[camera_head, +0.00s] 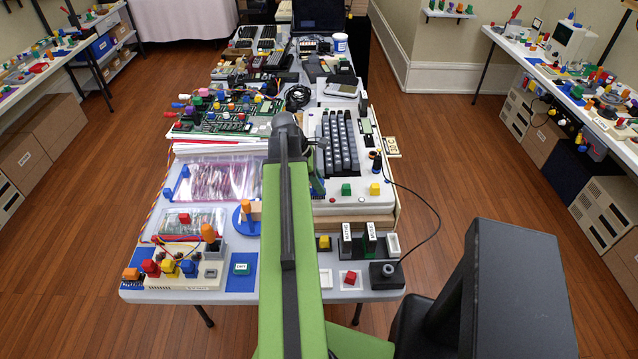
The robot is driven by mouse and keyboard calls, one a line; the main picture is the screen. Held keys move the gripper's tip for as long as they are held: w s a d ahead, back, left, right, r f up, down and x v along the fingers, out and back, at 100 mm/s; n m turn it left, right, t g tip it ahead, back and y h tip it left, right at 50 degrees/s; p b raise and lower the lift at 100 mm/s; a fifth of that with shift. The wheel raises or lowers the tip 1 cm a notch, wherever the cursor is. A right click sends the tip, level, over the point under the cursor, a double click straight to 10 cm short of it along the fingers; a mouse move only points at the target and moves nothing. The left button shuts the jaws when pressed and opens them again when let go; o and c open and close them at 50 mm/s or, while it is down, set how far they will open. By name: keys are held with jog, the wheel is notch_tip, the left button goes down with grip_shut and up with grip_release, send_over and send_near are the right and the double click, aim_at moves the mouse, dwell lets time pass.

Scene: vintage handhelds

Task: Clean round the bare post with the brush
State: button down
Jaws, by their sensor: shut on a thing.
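My green arm reaches up the middle of the picture over the table, and its dark far end lies beside the pale keyboard case. My gripper's jaws are hidden behind the arm, so what they hold does not show. I cannot make out the brush. A black base with a short grey post (389,269) stands at the table's near right corner, with a thin black cable running up from it. It looks like the bare post, standing upright with nothing on top.
The long table (345,294) is crowded. A keyboard (338,145) lies right of my arm; circuit boards (222,120) and a clear bag (217,181) lie left. Small white trays (349,280) and labelled black blocks (370,238) stand near the post. Side benches leave open wooden floor between.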

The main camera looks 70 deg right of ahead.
jog(key=shift+f+b, duration=0.65)
jog(key=shift+w+a+r, duration=0.1)
jog(key=shift+w, duration=0.05)
jog(key=shift+w+a, duration=0.15)
jog(key=shift+w, duration=0.3)
jog(key=shift+s, duration=0.15)
jog(key=shift+s+d, duration=0.2)
jog(key=shift+s, duration=0.3)
jog(key=shift+s+d, duration=0.2)
jog(key=shift+s, duration=0.3)
